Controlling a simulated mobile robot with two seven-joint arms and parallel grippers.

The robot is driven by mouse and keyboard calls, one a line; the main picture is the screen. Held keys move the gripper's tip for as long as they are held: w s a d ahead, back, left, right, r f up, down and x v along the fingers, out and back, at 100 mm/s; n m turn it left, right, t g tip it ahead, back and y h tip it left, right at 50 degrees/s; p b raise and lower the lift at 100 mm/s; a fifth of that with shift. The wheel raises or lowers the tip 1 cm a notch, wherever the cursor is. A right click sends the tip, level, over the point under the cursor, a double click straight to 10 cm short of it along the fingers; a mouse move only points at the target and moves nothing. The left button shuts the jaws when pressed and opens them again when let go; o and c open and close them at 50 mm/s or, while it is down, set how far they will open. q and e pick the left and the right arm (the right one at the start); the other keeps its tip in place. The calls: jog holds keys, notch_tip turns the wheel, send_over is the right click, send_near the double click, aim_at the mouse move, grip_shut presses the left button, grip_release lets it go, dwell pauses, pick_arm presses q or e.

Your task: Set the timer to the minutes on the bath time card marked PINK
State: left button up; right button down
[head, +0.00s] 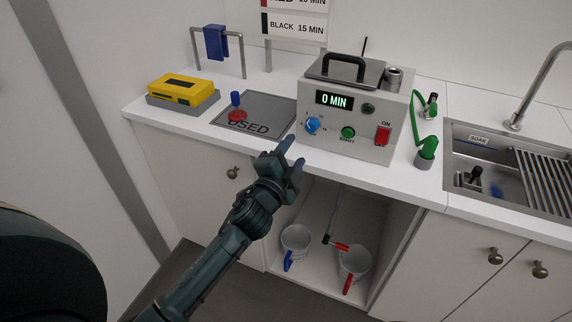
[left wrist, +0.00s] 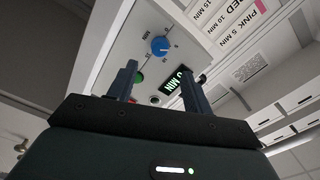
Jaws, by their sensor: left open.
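The timer box (head: 350,115) stands on the counter, with a display (head: 334,100) reading 0 MIN. Its blue dial (head: 312,124) has small marks around it and also shows in the left wrist view (left wrist: 159,46), beyond the fingertips. A green START button (head: 348,132) and a red ON switch (head: 383,135) are on the same face. The card marked PINK (left wrist: 247,22) reads 5 MIN in the left wrist view. My left gripper (head: 291,158) is open and empty, in front of and below the dial, apart from it. My right gripper is out of view.
A grey USED mat (head: 275,112) with a red-and-blue item (head: 237,108) lies left of the box. A yellow box (head: 183,90) is further left, a sink (head: 480,150) at right. Two pails (head: 296,238) (head: 354,262) stand in the open cabinet below.

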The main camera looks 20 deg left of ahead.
pick_arm(q)
jog(key=s, duration=0.4)
dwell(0.3)
jog(key=s+d+f+n+g+h, duration=0.1)
jog(key=s+d+f+n+g, duration=0.1)
jog(key=s+f+n, duration=0.3)
jog(key=s+d+f+n+g+h, duration=0.1)
jog(key=s+d+f+n+g, duration=0.2)
jog(key=s+f, duration=1)
jog(key=s+n+g, duration=0.2)
jog(key=s, duration=0.1)
jog(key=shift+f+n+h, duration=0.25)
jog(key=shift+n+h, duration=0.05)
jog(key=shift+h, duration=0.1)
